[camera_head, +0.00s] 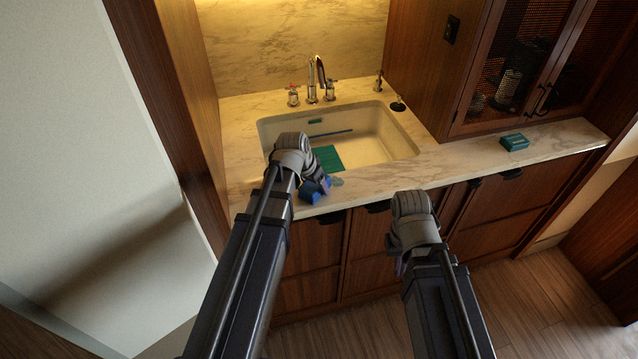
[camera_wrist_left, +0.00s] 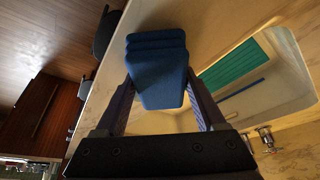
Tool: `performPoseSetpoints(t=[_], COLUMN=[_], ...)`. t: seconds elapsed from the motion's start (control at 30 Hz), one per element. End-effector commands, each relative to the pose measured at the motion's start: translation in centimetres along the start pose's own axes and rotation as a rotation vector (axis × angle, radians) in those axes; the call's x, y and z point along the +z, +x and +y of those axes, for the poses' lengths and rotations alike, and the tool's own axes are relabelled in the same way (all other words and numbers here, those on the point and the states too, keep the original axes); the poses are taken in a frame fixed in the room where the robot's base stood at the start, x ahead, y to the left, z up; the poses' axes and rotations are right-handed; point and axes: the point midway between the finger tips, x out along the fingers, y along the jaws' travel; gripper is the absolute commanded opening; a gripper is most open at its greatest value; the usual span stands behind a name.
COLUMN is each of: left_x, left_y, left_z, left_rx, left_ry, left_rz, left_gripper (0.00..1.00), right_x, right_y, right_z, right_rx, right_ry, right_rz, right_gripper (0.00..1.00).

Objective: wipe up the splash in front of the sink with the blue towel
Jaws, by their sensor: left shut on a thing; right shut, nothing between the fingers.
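The blue towel (camera_head: 311,193) is at the front edge of the marble counter, in front of the sink (camera_head: 375,142). My left gripper (camera_head: 320,187) is shut on it. In the left wrist view the folded towel (camera_wrist_left: 157,68) sits between the two fingers (camera_wrist_left: 160,95). The splash (camera_head: 337,182) shows as a small grey-green patch on the counter just right of the towel. Part of it may be hidden by the gripper and towel. My right gripper (camera_head: 398,262) is shut and empty, low in front of the cabinets; its fingertips are mostly hidden.
A green mat (camera_head: 328,158) and a blue stick (camera_head: 332,134) are in the sink. The faucet (camera_head: 318,78) stands behind it. A small green box (camera_head: 514,142) is on the right counter. Dark cabinet handles (camera_head: 378,207) stick out below the counter edge. The counter between sink and box is clear.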

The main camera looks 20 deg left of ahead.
Motion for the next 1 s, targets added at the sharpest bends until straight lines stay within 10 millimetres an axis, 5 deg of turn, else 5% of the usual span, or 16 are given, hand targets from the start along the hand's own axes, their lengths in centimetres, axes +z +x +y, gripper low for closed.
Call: performPoseSetpoints(t=[1.0], left_x=[-3.4], left_y=[1.4], left_z=[3.0], left_rx=[0.003], left_ry=[0.004], left_rz=[0.005], left_gripper=[0.27], right_x=[0.0], right_y=[0.1], right_z=[0.0], right_rx=[0.0], right_ry=[0.0], right_rz=[0.0], right_gripper=[0.0])
